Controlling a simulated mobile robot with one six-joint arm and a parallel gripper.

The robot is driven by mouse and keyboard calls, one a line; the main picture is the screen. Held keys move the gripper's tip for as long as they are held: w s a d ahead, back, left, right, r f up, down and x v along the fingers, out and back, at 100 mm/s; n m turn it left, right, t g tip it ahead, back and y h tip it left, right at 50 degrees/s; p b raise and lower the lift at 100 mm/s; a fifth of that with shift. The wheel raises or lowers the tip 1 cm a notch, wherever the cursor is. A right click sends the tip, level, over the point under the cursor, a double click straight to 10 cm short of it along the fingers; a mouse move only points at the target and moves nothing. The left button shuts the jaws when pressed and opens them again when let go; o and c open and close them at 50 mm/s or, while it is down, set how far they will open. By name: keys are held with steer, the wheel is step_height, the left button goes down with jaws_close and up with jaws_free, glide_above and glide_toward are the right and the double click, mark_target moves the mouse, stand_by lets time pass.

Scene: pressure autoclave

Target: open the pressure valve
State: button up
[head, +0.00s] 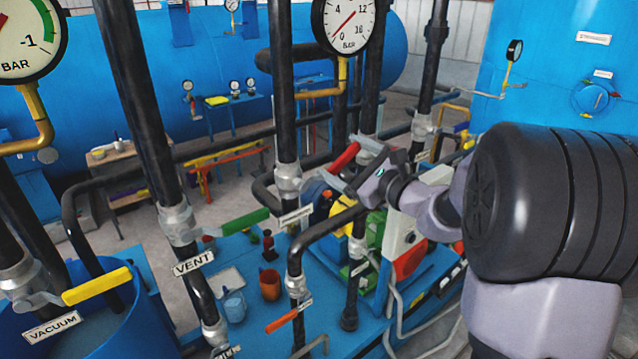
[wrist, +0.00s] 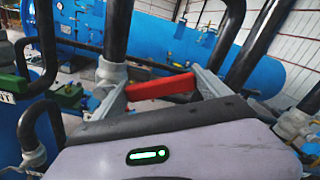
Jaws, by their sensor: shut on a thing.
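A valve with a red lever handle (head: 343,158) sits on a black vertical pipe, with its grey metal body (head: 288,180) left of the handle. A small white label (head: 297,215) hangs below it; its text is too small to read surely. My gripper (head: 346,162) is shut on the red handle, one finger on each side. In the wrist view, the red handle (wrist: 160,88) lies across between the two grey fingers of my gripper (wrist: 163,85), and the grey valve body (wrist: 111,75) is on the left. The fingertips partly hide the handle's ends.
A green-handled valve (head: 245,222) labelled VENT and a yellow-handled valve (head: 97,286) labelled VACUUM stand to the left. An orange handle (head: 281,321) is low in front. Black pipes crowd around my gripper. A pressure gauge (head: 348,24) is above.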

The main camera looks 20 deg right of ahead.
mark_target(331, 167)
steer(key=a+r+n+b, duration=0.1)
steer(key=n+b, duration=0.1)
steer(key=a+r+n+b, duration=0.1)
steer(key=b, duration=0.2)
steer(key=shift+s+n, duration=0.35)
steer(key=shift+n, duration=0.05)
steer(key=n+b, duration=0.1)
steer(key=a+b, duration=0.1)
steer(key=b, duration=0.1)
steer(key=shift+s+a+r+n, duration=0.2)
steer(key=shift+r+n, duration=0.2)
steer(key=a+n+b, duration=0.1)
steer(key=b, duration=0.2)
steer(key=s+a+r+n+b, duration=0.1)
steer(key=n+b, duration=0.1)
steer(key=b, duration=0.1)
steer(key=shift+a+r, duration=0.15)
steer(key=shift+a, duration=0.15)
steer(key=a+n+b, duration=0.1)
steer(key=n+b, duration=0.1)
steer(key=b, duration=0.1)
steer(key=a+r+n+b, duration=0.1)
steer(key=b, duration=0.1)
steer(key=shift+s+a+n, duration=0.35)
steer(key=shift+n, duration=0.05)
steer(key=o, duration=1.9)
steer(key=shift+a, duration=0.1)
steer(key=shift+f, duration=0.1)
